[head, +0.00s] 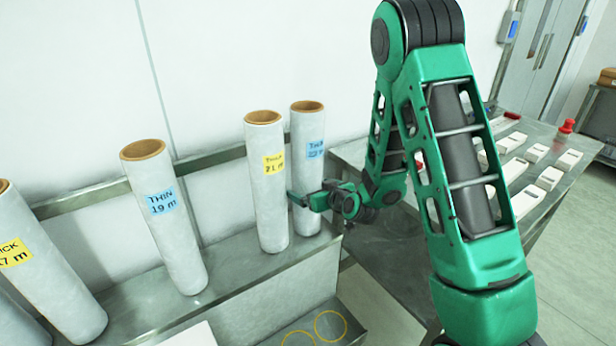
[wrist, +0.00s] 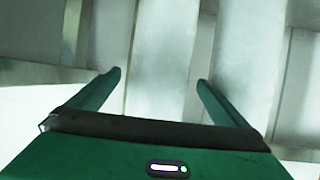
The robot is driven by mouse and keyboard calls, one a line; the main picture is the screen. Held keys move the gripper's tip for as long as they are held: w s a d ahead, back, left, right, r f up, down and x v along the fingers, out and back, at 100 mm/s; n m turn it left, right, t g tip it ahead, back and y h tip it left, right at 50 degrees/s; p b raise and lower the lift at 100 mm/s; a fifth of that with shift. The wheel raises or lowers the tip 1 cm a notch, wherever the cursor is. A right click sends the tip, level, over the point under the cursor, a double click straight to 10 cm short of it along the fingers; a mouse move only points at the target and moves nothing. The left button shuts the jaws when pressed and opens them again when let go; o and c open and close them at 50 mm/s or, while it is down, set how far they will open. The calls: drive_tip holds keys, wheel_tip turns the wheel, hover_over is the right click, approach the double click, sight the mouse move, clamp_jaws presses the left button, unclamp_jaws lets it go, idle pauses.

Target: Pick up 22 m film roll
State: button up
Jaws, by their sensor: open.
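The 22 m film roll (head: 307,170) is a pale grey upright cylinder with a brown core and a blue THIN label. It stands at the right end of the row of rolls on the metal shelf in the head view. My gripper (head: 306,198) is at its lower half, with the fingers pointing at it from the right. In the wrist view my gripper (wrist: 160,76) is open, fingers spread. A pale cylinder (wrist: 162,45) shows between and beyond the fingertips. Its label is not visible there, and I cannot tell whether the fingers touch it.
The 21 m roll (head: 266,185), yellow label THICK, stands close to the left. The 19 m roll (head: 165,215) and the 17 m roll (head: 45,260) stand further left. A metal shelf (head: 235,265) bears them. A table (head: 545,190) with white boxes is at right.

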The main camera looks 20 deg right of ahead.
drive_tip(key=x, duration=0.4)
drive_tip(key=shift+w+r, duration=0.1)
drive_tip(key=shift+r, duration=0.05)
drive_tip(key=shift+c, duration=0.4)
drive_tip(key=c, duration=2)
drive_tip(key=shift+w+r, duration=0.1)
drive_tip(key=shift+c, duration=0.5)
drive_tip(key=shift+r, duration=0.1)
